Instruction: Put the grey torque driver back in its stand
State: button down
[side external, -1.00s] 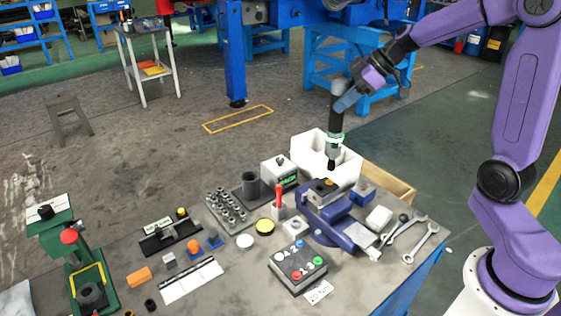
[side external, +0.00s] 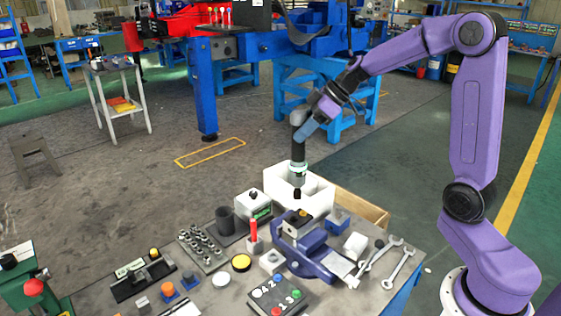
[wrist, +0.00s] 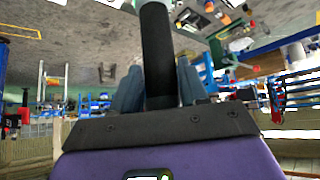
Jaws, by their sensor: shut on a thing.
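The grey torque driver (side external: 298,152) has a dark grip, a pale band with green near its lower end and a dark tip. My gripper (side external: 306,131) is shut on its upper part and holds it nearly upright, with the tip in front of the white bin in the side view. I cannot tell its exact height. In the wrist view the dark handle (wrist: 157,55) stands between the two blue-grey fingers. A dark, open-topped cup (side external: 225,219) on a flat base, apparently the stand, is on the bench to the left of the driver. No tool shows in it.
The white bin (side external: 323,190) stands at the back of the bench. A white box (side external: 253,205) and a red-handled item (side external: 253,231) stand near the cup. A socket rack (side external: 201,247) lies to its left. A blue vise (side external: 308,252) and wrenches (side external: 397,268) are at the right.

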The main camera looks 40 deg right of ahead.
jog(key=w+a+f, duration=0.1)
jog(key=w+a, duration=0.5)
jog(key=w, duration=0.4)
jog(key=w+a+f+m+t, duration=0.1)
jog(key=w+a+f, duration=0.1)
jog(key=w+a, duration=0.4)
jog(key=w, duration=0.4)
jog(key=shift+w+a+m+h, duration=0.2)
jog(key=shift+a+m+h, duration=0.1)
jog(key=shift+a+h, duration=0.1)
jog(key=shift+f, duration=0.2)
jog(key=shift+f, duration=2.85)
